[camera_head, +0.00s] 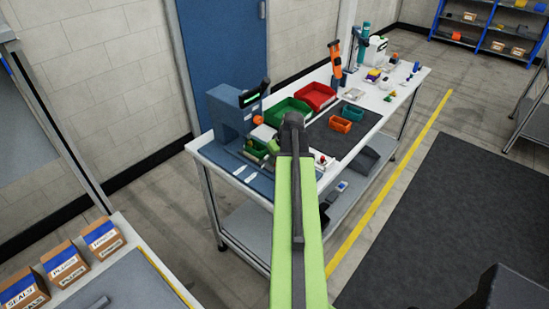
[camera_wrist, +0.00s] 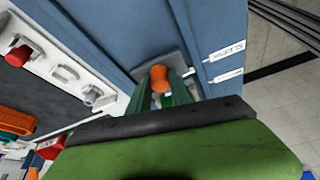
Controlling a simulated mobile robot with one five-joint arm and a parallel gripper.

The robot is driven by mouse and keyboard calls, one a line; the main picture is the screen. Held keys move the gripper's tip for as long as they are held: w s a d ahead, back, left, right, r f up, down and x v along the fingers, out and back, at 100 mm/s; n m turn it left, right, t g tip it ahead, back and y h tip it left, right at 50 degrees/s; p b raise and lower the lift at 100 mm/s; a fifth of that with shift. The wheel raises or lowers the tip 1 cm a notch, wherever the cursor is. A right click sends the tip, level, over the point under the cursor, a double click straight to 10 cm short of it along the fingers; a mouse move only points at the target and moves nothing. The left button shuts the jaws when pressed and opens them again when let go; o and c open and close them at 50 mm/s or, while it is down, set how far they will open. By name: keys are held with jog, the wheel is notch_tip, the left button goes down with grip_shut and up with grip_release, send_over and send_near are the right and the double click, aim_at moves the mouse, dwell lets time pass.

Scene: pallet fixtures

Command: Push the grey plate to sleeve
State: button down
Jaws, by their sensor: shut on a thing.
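The grey plate (camera_wrist: 177,58) lies on a blue fixture (camera_wrist: 120,35) in the wrist view, with an orange knob (camera_wrist: 160,76) standing on it. My gripper (camera_wrist: 162,90) has its green fingers closed around the knob. Two white labels sit on the fixture to the right of the plate: an upper one (camera_wrist: 228,50), whose turned lettering seems to read sleeve, and a lower one (camera_wrist: 228,75), too small to read. A short white mark beside the plate lies near the lower label. In the head view my arm hides most of the plate; the labels (camera_head: 244,172) show at the bench's near end.
A blue press (camera_head: 232,115) stands behind the fixture on the white bench. Green (camera_head: 287,110) and red (camera_head: 317,94) bins, small orange and teal trays, and a dark mat (camera_head: 325,140) lie farther along. Labelled cartons (camera_head: 65,264) stand on another table at lower left.

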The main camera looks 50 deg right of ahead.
jog(key=c, duration=1.2)
grip_release()
jog(key=shift+r, duration=0.1)
jog(key=p+v, duration=1.6)
jog(key=v, duration=0.1)
jog(key=shift+a+r, duration=0.1)
